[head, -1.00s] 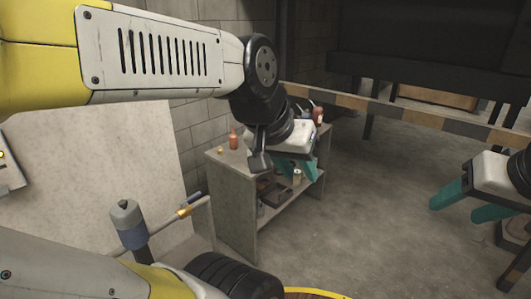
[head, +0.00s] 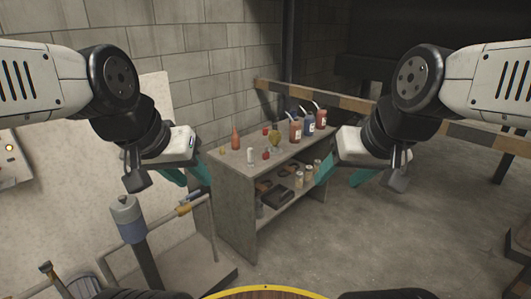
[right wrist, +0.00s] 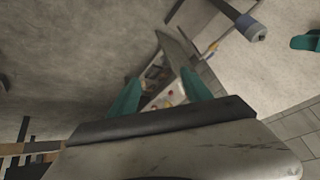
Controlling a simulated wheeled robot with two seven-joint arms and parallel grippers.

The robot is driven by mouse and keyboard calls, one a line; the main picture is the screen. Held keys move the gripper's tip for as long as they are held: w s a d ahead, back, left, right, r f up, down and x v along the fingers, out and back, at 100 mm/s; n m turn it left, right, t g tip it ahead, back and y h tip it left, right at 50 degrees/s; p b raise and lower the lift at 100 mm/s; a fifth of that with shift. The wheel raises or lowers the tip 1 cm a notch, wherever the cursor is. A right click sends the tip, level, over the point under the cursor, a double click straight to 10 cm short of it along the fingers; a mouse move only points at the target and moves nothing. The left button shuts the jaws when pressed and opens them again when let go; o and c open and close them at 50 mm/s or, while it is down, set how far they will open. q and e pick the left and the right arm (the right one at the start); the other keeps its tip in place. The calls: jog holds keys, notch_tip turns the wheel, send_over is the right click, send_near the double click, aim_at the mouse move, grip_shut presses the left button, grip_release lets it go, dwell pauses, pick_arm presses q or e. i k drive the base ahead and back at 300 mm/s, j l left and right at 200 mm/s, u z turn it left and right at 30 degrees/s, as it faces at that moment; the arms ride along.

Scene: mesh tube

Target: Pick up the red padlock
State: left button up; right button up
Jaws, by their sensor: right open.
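Two small red items sit on top of the grey shelf unit (head: 235,172) in the head view: one near the front edge (head: 266,155) and one further back (head: 266,131). Both are too small to tell which is the red padlock. My left gripper (head: 188,175) is open and empty, left of the shelf unit. My right gripper (head: 343,174) is open and empty, to the right of the shelf unit; its parted teal fingers also show in the right wrist view (right wrist: 160,92). Both grippers are apart from the red items.
The shelf top also holds an orange-red cone-shaped bottle (head: 235,139), a white cylinder (head: 250,156), a yellowish flask (head: 275,141) and several pump bottles (head: 308,124). A striped barrier (head: 335,108) stands behind. A post with a blue band (head: 132,231) stands at left.

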aim_at(266, 155)
jog(key=i+l+u, duration=0.25)
jog(key=i+l, duration=0.15)
jog(key=i, duration=0.15)
jog(key=i+l+u, duration=0.25)
jog(key=i+l, duration=0.3)
jog(key=i+l+u, duration=0.2)
jog(key=i+l, duration=0.3)
jog(key=i+l+u, duration=0.25)
jog(key=i+l, duration=0.15)
jog(key=l, duration=0.4)
